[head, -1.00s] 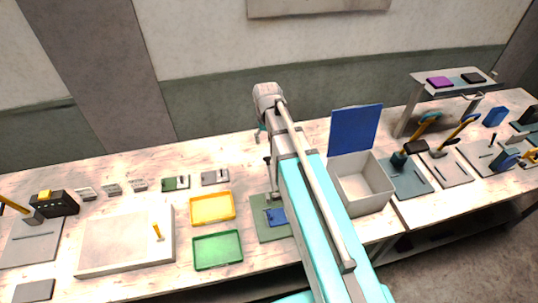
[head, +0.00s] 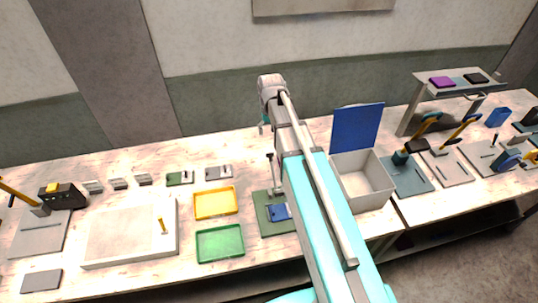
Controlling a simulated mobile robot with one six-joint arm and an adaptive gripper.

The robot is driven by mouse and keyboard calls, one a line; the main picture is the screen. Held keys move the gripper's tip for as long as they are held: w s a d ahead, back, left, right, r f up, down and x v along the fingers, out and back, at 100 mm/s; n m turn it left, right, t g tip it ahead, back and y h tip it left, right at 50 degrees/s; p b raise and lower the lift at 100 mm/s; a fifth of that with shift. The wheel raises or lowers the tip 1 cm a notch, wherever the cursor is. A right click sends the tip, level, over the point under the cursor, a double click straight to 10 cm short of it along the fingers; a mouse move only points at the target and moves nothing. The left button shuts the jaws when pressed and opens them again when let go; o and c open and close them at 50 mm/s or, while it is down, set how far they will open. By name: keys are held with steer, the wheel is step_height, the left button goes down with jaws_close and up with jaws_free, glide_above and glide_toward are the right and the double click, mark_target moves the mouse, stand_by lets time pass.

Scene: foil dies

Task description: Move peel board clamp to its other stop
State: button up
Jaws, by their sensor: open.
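A large pale board (head: 128,240) lies flat at the left of the bench, with a small upright yellow handle (head: 162,226) near its right edge. This looks like the peel board and its clamp, but no label confirms it. The handle stands apart from my gripper. My gripper (head: 264,124) shows only as a small teal part at the far end of my arm, above the back of the bench. It is open, with nothing seen in it. My arm hides part of the bench centre.
Yellow (head: 215,203) and green (head: 220,243) trays lie right of the board. A green plate (head: 268,225) with a blue piece sits beside my arm. A white box (head: 362,180) with a raised blue lid (head: 357,130) stands right. Several levered fixtures and a shelf (head: 455,82) lie beyond.

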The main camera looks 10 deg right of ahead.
steer(key=shift+f+b, duration=6.3)
steer(key=shift+f, duration=0.25)
jaws_close()
steer(key=shift+a, duration=0.1)
